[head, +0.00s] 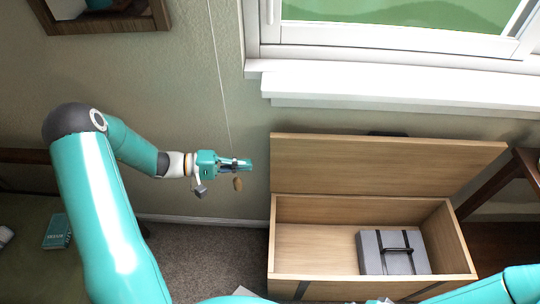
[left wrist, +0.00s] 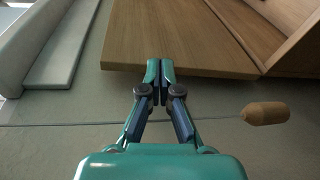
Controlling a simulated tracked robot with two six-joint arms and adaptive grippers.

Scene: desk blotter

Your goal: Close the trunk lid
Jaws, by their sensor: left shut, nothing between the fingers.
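The wooden trunk (head: 450,240) stands open against the wall. Its lid (head: 385,163) is raised upright behind the box. My left gripper (head: 248,165) is shut and empty, just left of the lid's left edge in the head view. In the left wrist view, the shut fingertips (left wrist: 160,66) are at the edge of the lid panel (left wrist: 175,35); I cannot tell whether they touch it. Part of my right arm shows at the bottom right of the head view, but its gripper does not show.
A grey case (head: 372,254) with a black handle lies inside the trunk. A wooden cord pull (head: 238,184) hangs close to my left gripper and also shows in the left wrist view (left wrist: 265,113). The white window sill (head: 400,92) juts out above the lid. Dark wooden furniture (head: 500,185) stands at right.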

